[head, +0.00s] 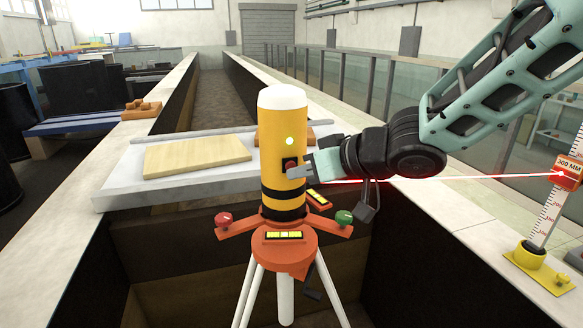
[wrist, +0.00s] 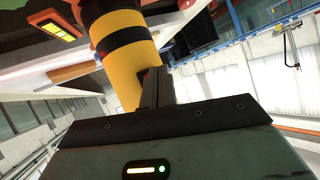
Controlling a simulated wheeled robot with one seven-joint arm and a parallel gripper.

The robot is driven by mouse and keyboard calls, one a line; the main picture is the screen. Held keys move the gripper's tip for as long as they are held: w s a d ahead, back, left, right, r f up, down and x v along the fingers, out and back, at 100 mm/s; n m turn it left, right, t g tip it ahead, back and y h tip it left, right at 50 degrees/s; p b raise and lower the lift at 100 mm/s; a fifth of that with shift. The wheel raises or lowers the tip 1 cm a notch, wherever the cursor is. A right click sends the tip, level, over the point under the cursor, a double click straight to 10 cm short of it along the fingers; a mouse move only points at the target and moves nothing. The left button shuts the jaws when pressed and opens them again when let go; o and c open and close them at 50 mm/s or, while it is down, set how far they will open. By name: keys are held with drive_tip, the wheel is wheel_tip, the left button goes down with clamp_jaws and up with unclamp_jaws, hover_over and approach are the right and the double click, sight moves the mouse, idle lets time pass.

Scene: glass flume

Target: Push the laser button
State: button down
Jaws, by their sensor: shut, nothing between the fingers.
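The laser unit (head: 283,120) is an upright yellow cylinder with a white cap and black bands, on an orange tripod head (head: 285,245). In the wrist view the shut fingers (wrist: 155,90) point at the yellow cylinder (wrist: 128,62) and hide most of the button area.
A red beam runs right to a red 300 MM slider (head: 570,172) on a scale staff. Red (head: 223,219) and green (head: 343,217) knobs stick out from the tripod head. A wooden board (head: 197,156) lies on the pale slab behind. Flume walls flank the tripod.

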idle(0.4)
drive_tip(key=shift+w+a+p, duration=0.1)
drive_tip(key=shift+w+p, duration=0.25)
drive_tip(key=shift+w, duration=0.15)
idle(0.3)
drive_tip(key=shift+s, duration=0.5)
drive_tip(key=s+d, duration=0.2)
drive_tip(key=s, duration=0.3)
drive_tip(key=shift+s, duration=0.4)
